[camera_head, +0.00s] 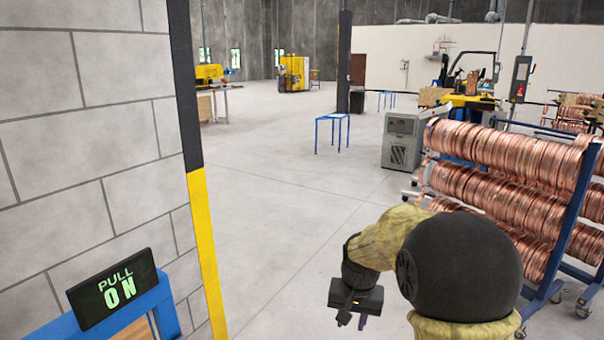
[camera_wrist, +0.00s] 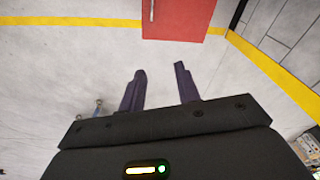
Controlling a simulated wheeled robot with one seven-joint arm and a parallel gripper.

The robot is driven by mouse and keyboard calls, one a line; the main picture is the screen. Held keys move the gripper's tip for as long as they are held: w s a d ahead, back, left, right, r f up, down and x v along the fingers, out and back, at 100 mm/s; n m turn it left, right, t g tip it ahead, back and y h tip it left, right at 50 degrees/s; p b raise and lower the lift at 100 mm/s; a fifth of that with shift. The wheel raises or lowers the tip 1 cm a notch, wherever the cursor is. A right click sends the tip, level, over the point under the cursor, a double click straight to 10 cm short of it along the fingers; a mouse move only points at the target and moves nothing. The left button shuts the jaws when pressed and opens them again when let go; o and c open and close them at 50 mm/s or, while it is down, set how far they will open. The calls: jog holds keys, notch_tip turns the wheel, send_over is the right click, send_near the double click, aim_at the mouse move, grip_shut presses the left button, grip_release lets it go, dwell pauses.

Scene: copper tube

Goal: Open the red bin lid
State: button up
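A red object (camera_wrist: 188,20), which may be the red bin, shows at the top edge of the wrist view, cut off by the frame. A thin pale bar (camera_wrist: 152,10) runs along its left part. I cannot tell whether its lid is open or shut. The red bin does not show in the head view. My gripper (camera_wrist: 160,82) is open and empty, its two dark fingers apart and pointing towards the red object, with bare floor between. In the head view my gripper (camera_head: 353,321) hangs low at the centre right, touching nothing.
A copper coil rack (camera_head: 505,185) stands close on the right. A block wall (camera_head: 95,150) with a yellow and black corner guard (camera_head: 205,240) is on the left, with a PULL ON sign (camera_head: 113,290). The middle floor (camera_head: 290,225) is clear.

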jog(key=s+d+f+n, duration=0.1)
jog(key=s+d, duration=0.1)
jog(key=s, duration=0.7)
jog(key=s+d+f+n+t, duration=0.1)
jog(key=s+d, duration=0.1)
jog(key=s, duration=0.7)
jog(key=shift+n+p, duration=0.3)
jog(key=shift+p, duration=0.05)
jog(key=shift+w+d, duration=0.1)
